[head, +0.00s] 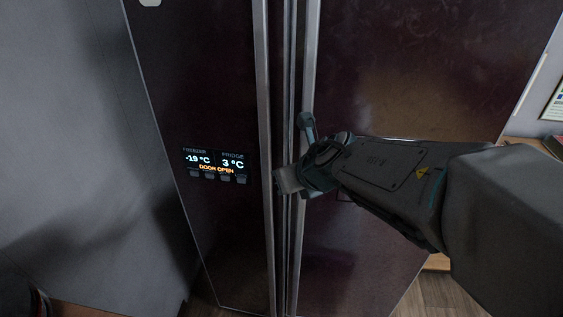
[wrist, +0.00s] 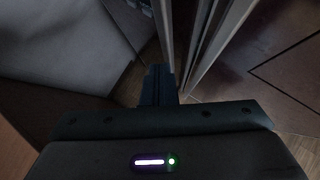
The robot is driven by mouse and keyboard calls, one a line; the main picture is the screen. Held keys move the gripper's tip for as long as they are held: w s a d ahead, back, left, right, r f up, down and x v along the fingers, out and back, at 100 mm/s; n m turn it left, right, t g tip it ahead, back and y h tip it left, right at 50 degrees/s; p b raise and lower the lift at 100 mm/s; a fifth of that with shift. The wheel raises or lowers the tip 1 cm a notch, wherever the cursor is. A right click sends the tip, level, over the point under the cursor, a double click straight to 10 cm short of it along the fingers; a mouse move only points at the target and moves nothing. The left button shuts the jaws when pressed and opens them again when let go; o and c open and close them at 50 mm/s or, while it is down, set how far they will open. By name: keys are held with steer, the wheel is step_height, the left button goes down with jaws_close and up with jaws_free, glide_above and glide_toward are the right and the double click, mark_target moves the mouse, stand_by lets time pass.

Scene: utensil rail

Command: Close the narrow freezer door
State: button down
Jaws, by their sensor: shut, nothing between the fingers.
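The narrow freezer door (head: 205,95) is the dark left door of the fridge, with a metal handle strip (head: 263,80) along its right edge. Its display (head: 215,163) reads -19 °C, 3 °C and "DOOR OPEN". A narrow dark gap shows between it and the wide fridge door (head: 400,75). My gripper (head: 281,181) is shut and empty, at the freezer door's right edge, just below the display's height. In the wrist view the closed fingers (wrist: 158,84) point down by the door edges. Whether they touch the freezer door I cannot tell.
A grey wall (head: 65,120) stands close on the left of the fridge. A wooden counter (head: 528,152) is at the right edge. Wooden floor (head: 455,292) shows below right. My forearm crosses in front of the wide fridge door.

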steer(key=s+a+f+m+y+b, duration=0.25)
steer(key=a+m+y+b, duration=0.2)
steer(key=a, duration=0.25)
steer(key=s+a+f+m+g+y+b, duration=0.1)
steer(key=s+a+f+m+y+b, duration=0.2)
steer(key=a+b, duration=0.35)
steer(key=s+a+f+m+y+b, duration=0.25)
steer(key=a+f+m+b, duration=0.2)
steer(key=a, duration=0.35)
steer(key=m+t+h+b, duration=1.1)
steer(key=m+h+b, duration=0.95)
steer(key=m, duration=1.15)
glide_toward(269, 243)
steer(key=w+b, duration=0.1)
steer(key=w, duration=0.1)
steer(key=w+d+y+b, duration=0.1)
steer(key=w, duration=0.1)
steer(key=w+d+y+b, duration=0.1)
steer(key=w+b, duration=0.1)
steer(key=shift+w+d+r, duration=0.2)
steer(key=shift+d+r, duration=0.05)
steer(key=shift+w, duration=0.1)
